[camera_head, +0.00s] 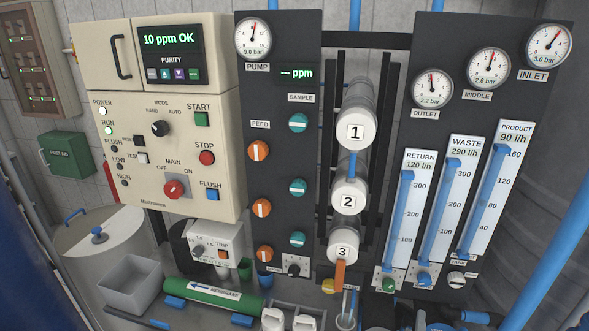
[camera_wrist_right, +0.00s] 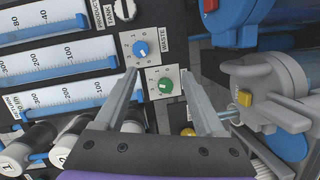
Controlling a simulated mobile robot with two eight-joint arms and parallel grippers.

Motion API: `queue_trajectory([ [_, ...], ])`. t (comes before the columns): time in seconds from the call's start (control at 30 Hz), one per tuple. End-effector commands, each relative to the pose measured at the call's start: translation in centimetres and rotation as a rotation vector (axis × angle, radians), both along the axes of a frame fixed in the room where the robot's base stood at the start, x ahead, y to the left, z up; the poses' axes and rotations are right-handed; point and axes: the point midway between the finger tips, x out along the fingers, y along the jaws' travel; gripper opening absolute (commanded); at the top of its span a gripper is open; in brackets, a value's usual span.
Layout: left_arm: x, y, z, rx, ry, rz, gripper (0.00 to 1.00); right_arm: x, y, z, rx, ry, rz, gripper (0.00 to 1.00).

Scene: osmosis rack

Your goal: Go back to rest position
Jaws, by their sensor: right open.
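My right gripper (camera_wrist_right: 158,78) shows in the right wrist view. Its two grey fingers are spread apart, with nothing between them in its grasp. Beyond the fingertips are a blue knob (camera_wrist_right: 140,49) and a green knob (camera_wrist_right: 165,85) on white plates below the flow gauges. I cannot tell whether a finger touches the panel. The blue knob (camera_head: 424,279) and green knob (camera_head: 389,285) also show in the head view. I cannot clearly pick out either gripper in the head view, and my left gripper is not seen.
The control box (camera_head: 150,185) reads 10 ppm OK. Numbered white housings (camera_head: 350,195) stand mid-rack. A green membrane tube (camera_head: 215,298) and grey bin (camera_head: 130,285) are at the bottom. Grey fittings (camera_wrist_right: 270,90) lie close right of the right fingers.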

Motion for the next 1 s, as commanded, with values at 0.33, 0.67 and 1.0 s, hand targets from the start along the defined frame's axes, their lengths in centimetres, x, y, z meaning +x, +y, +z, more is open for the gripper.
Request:
queue_trajectory([
  [0.33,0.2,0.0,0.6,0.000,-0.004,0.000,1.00,-6.9,-0.2,-2.3,0.622,0.163,-0.297,0.72],
  [0.67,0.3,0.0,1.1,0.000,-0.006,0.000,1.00,-14.6,7.3,-4.1,1.142,0.423,-0.420,0.72],
  [1.0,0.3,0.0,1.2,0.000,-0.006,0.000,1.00,-16.5,10.0,-3.8,1.274,0.501,-0.426,0.72],
])
